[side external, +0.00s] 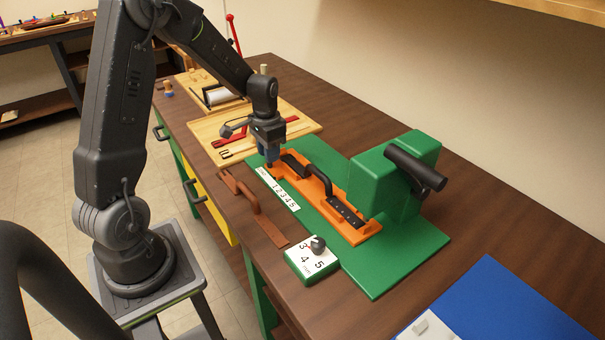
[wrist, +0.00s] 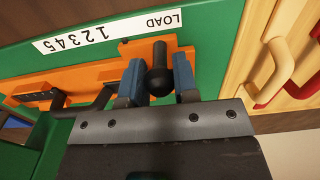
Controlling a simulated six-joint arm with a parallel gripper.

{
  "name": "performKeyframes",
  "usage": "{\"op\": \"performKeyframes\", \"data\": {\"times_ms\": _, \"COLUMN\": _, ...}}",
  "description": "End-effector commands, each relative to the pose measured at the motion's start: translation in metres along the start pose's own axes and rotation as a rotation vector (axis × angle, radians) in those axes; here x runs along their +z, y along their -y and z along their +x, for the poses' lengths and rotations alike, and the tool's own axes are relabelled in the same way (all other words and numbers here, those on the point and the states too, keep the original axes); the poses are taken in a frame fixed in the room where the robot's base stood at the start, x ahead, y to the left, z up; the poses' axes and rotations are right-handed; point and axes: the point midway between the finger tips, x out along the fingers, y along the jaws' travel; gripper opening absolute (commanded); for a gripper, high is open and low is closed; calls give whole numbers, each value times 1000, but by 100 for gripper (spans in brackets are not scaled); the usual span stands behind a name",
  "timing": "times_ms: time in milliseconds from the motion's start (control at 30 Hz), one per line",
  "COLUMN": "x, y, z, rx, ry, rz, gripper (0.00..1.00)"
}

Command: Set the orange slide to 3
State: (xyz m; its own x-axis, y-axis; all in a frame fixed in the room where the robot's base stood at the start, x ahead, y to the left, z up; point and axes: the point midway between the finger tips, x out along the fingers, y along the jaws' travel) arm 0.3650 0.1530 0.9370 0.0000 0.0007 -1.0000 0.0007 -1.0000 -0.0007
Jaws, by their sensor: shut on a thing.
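The long orange slide (side external: 366,233) lies on the green base plate (side external: 400,262), with a black handle on top. It also shows in the wrist view (wrist: 95,76). My gripper (side external: 270,160) is at the slide's far left end. In the wrist view its blue fingers (wrist: 157,80) are shut on the slide's black knob (wrist: 158,72). The white scale (side external: 284,193) reads LOAD, 1 to 5; it shows upside down in the wrist view (wrist: 105,34). A small dark mark (wrist: 123,41) sits beside the scale between LOAD and 1.
A green block (side external: 385,165) with a black cylinder stands behind the slide. A brown handled piece (side external: 255,207) lies in front. A small dial box (side external: 310,262) marked 3, 4, 5 stands near the right end. A wooden board (side external: 225,143) with red pieces lies behind my gripper.

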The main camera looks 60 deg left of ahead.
Motion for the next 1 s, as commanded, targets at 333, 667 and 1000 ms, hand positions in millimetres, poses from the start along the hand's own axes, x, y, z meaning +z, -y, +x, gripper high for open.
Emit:
{"op": "performKeyframes", "data": {"times_ms": 333, "x": -1, "y": -14, "z": 0, "rx": 0, "ry": -2, "rz": 1, "gripper": 14}}
{"op": "performKeyframes", "data": {"times_ms": 667, "x": -1, "y": -26, "z": 0, "rx": 0, "ry": -2, "rz": 1, "gripper": 14}}
{"op": "performKeyframes", "data": {"times_ms": 1000, "x": 0, "y": -39, "z": 0, "rx": 1, "ry": -1, "rz": 1, "gripper": 14}}
